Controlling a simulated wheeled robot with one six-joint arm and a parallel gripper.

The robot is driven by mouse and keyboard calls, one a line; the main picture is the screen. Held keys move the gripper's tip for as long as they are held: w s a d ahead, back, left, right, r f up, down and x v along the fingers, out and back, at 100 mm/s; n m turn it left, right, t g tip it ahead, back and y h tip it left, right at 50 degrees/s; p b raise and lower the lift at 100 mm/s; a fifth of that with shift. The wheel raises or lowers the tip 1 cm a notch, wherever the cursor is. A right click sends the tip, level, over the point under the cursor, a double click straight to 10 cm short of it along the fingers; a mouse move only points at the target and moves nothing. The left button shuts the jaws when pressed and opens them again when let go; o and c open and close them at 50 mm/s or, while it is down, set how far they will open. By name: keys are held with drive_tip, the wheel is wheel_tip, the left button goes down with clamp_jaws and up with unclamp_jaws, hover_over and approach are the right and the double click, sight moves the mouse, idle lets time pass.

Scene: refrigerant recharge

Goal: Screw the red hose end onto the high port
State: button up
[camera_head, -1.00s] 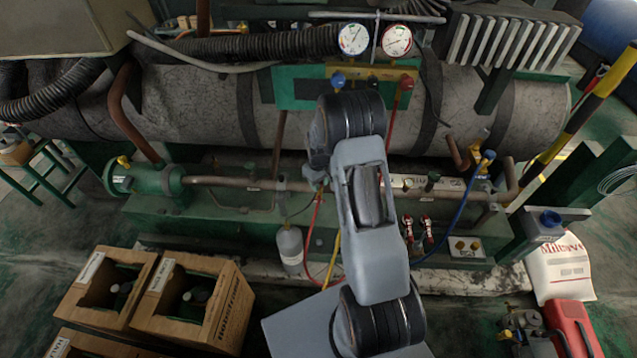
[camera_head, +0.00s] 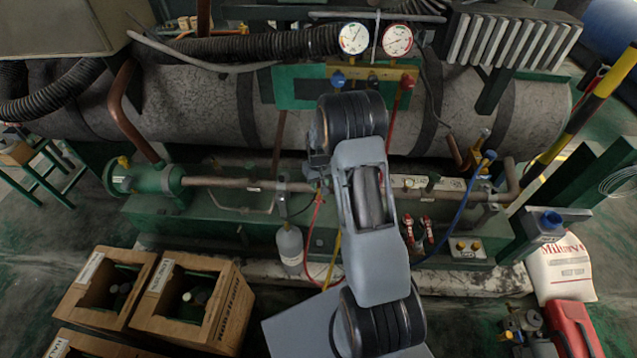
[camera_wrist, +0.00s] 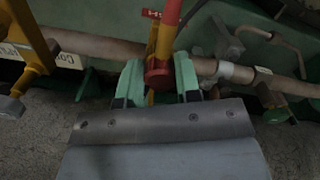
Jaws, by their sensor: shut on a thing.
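My gripper (camera_wrist: 158,82) is shut on the red hose end (camera_wrist: 158,74) in the wrist view. Its pale green fingers press on it from both sides. The red hose (camera_wrist: 171,12) rises from that end to the top of the picture. A yellow part (camera_wrist: 163,42) shows right behind the hose end. I cannot tell whether the hose end touches a fitting, and I cannot make out the high port.
A brown pipe (camera_head: 235,183) runs close behind the gripper. A yellow valve (camera_wrist: 38,58) stands left of it in the wrist view. The blue hose (camera_head: 462,208) hangs right of my arm.

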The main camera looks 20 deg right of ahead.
drive_tip(key=shift+f, duration=0.15)
drive_tip(key=m, duration=0.3)
drive_tip(key=shift+s, duration=0.1)
drive_tip(key=o, duration=1)
drive_tip(key=shift+r+p, duration=1.4)
drive_tip(key=shift+r, duration=0.95)
drive_tip(key=shift+s+a+f, duration=0.15)
drive_tip(key=shift+s+a, duration=0.9)
drive_tip(key=shift+s, duration=0.8)
drive_tip(key=shift+s+a+f, duration=0.2)
drive_tip(key=shift+s+a, duration=0.9)
drive_tip(key=shift+s, duration=0.75)
drive_tip(key=shift+s+a+f, duration=0.15)
drive_tip(key=shift+s+a, duration=0.9)
drive_tip(key=shift+s, duration=0.8)
